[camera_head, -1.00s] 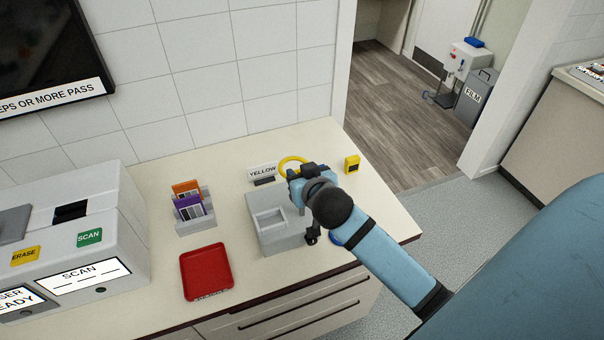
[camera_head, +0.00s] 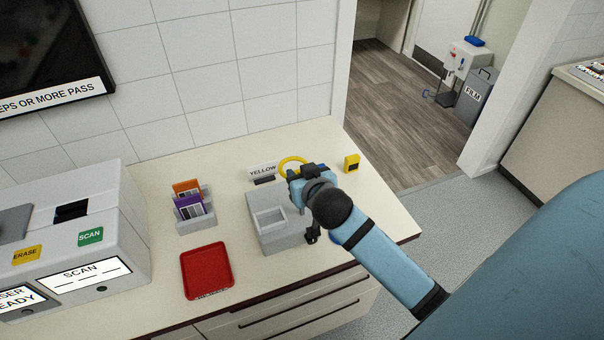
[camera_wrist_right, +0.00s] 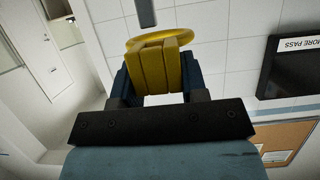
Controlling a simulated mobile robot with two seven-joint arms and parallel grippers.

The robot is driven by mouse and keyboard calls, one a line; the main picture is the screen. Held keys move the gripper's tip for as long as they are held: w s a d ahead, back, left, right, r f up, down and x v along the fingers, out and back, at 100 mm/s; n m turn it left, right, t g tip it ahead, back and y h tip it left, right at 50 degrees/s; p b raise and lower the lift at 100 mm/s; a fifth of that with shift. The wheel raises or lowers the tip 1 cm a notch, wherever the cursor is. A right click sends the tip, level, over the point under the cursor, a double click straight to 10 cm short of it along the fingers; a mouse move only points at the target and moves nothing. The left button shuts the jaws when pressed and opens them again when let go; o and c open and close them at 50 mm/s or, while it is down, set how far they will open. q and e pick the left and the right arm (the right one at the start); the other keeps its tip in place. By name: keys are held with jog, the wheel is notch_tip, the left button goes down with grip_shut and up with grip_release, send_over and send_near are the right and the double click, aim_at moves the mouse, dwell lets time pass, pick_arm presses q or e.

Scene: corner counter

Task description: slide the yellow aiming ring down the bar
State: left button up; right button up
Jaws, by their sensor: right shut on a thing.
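The yellow aiming ring (camera_head: 291,161) shows above the grey block (camera_head: 262,228), behind my right gripper (camera_head: 298,181). In the right wrist view, my right gripper (camera_wrist_right: 158,80) is shut on the ring's yellow ribbed block, and the yellow hoop (camera_wrist_right: 160,38) curves beyond it. A grey bar (camera_wrist_right: 147,12) shows at the top of that view, by the hoop. My gripper and wrist hide the rest of the bar in the head view. My left gripper is not in view.
A YELLOW label (camera_head: 263,171) stands behind the block. A yellow box (camera_head: 352,163) stands to its right. The red tray (camera_head: 206,271), card holder (camera_head: 194,207) and white scanner (camera_head: 75,235) stand left. Bare counter lies around the tray.

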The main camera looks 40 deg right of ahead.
jog(key=shift+f+b, duration=0.45)
jog(key=shift+f, duration=0.45)
jog(key=shift+f+b, duration=0.3)
jog(key=shift+f, duration=0.2)
jog(key=b, duration=0.2)
send_over(302, 214)
jog(key=shift+w+d+f, duration=0.1)
jog(key=shift+w+f, duration=0.05)
jog(key=shift+f, duration=0.9)
jog(key=shift+w+d+f, duration=0.1)
jog(key=shift+f, duration=0.95)
jog(key=shift+f+b, duration=1.4)
jog(key=shift+f, duration=0.9)
jog(key=o, duration=1)
jog(key=b+v, duration=0.1)
jog(key=v, duration=1.3)
jog(key=shift+b, duration=0.3)
